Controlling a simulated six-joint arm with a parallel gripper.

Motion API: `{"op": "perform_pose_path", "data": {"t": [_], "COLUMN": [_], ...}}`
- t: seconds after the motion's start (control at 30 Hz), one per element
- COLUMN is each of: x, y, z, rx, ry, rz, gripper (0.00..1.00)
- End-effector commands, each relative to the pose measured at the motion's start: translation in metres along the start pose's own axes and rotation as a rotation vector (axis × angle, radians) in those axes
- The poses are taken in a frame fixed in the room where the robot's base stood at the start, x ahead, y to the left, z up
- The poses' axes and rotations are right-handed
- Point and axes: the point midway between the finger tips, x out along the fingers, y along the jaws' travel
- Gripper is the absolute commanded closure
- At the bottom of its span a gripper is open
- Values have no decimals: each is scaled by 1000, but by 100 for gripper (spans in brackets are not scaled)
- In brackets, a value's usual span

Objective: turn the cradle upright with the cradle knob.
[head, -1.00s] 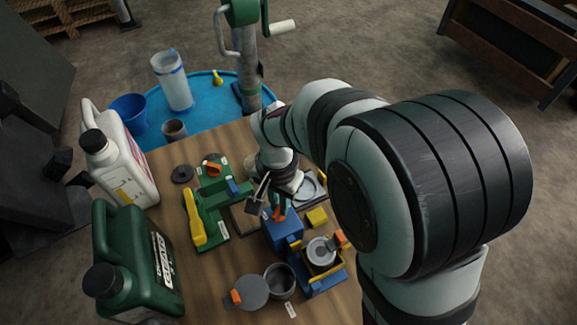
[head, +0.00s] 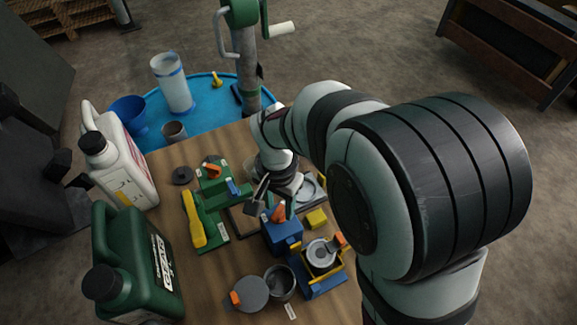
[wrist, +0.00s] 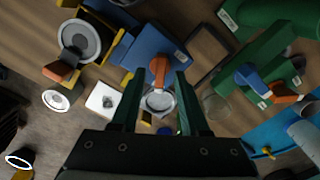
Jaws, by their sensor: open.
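A yellow-edged cradle (head: 337,268) on a blue base holds a round grey cup (head: 321,252) with an orange handle (head: 341,240). The cup also shows at upper left in the wrist view (wrist: 78,41). A blue box (head: 280,238) stands beside the cradle, with an orange lever-like knob (head: 279,213) on top. I cannot tell for sure which part is the cradle knob. My gripper (wrist: 156,82) is open, its fingers apart around the line of the orange knob (wrist: 158,65). It holds nothing; contact cannot be told.
A green fixture (head: 212,232) with a yellow handle lies left of the blue box. A grey pot (head: 281,281) and round lid (head: 251,293) stand at the front. Green (head: 135,262) and white (head: 121,165) jugs line the left edge. A yellow block (head: 316,218) lies right of the box.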

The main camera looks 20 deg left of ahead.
Motion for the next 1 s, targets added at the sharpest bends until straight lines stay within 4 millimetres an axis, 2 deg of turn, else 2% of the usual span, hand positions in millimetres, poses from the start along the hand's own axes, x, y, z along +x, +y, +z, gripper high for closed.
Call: {"op": "perform_pose_path", "data": {"t": [0.07,0.17,0.4,0.5,0.6,0.73,1.0], "x": [-3,-18,-94,-122,-142,-156,-158], "y": [0,-1,-1,-1,-1,0,0], "z": [0,-1,-1,-1,-1,0,0], "rx": [0,0,1,1,0,0,0], "ry": [1,4,5,4,3,1,0], "rz": [-1,-3,-6,-5,-3,-1,0], "gripper": [55,55,55,55,55,55,55]}}
